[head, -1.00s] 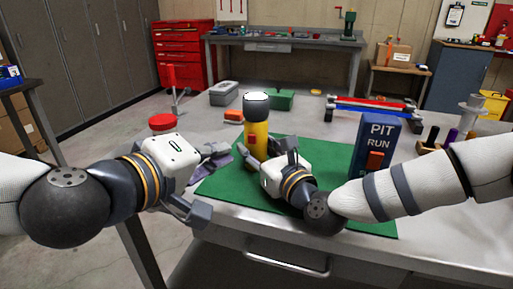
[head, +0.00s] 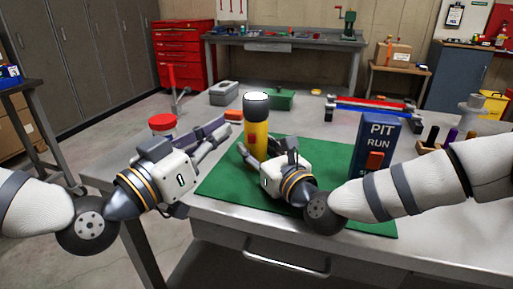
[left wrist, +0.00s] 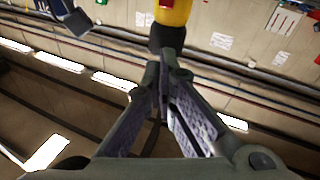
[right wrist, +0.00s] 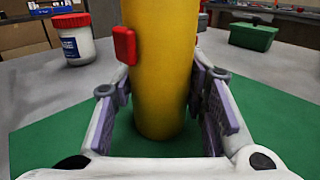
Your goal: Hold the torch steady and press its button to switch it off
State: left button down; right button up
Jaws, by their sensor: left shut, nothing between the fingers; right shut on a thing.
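The yellow torch (head: 257,138) stands upright on the green mat (head: 225,180), with a black collar and a bright white lens on top. Its red button (right wrist: 124,45) shows on the torch's left side in the right wrist view. My right gripper (head: 262,152) is shut around the torch's lower body, one finger on each side. My left gripper (head: 223,131) is shut and empty, its fingertips just left of the torch in the head view. In the left wrist view the closed fingertips (left wrist: 165,60) are close to the torch's black head (left wrist: 167,38); I cannot tell if they touch.
A blue PIT RUN box (head: 374,148) with a red switch stands right of the mat. A red-lidded jar (head: 162,124) stands behind my left gripper. An orange block (head: 233,115), a grey case (head: 223,93) and a green box (head: 281,99) lie farther back.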

aim_at(252, 139)
pick_arm(q)
jog(key=s+d+f+m+g+h, duration=0.2)
jog(key=s+f+m+g+h, duration=0.3)
jog(key=m, duration=0.9)
jog(key=shift+g+h, duration=0.3)
jog(key=shift+g, duration=0.1)
jog(key=w, duration=0.2)
jog(key=w+d, duration=0.1)
jog(key=w, duration=0.2)
jog(key=w+d, duration=0.1)
jog(key=w, duration=0.2)
jog(key=shift+w+r, duration=0.1)
jog(key=shift+r, duration=0.25)
jog(key=shift+w+d, duration=0.1)
jog(key=shift+w, duration=0.4)
jog(key=shift+s, duration=0.55)
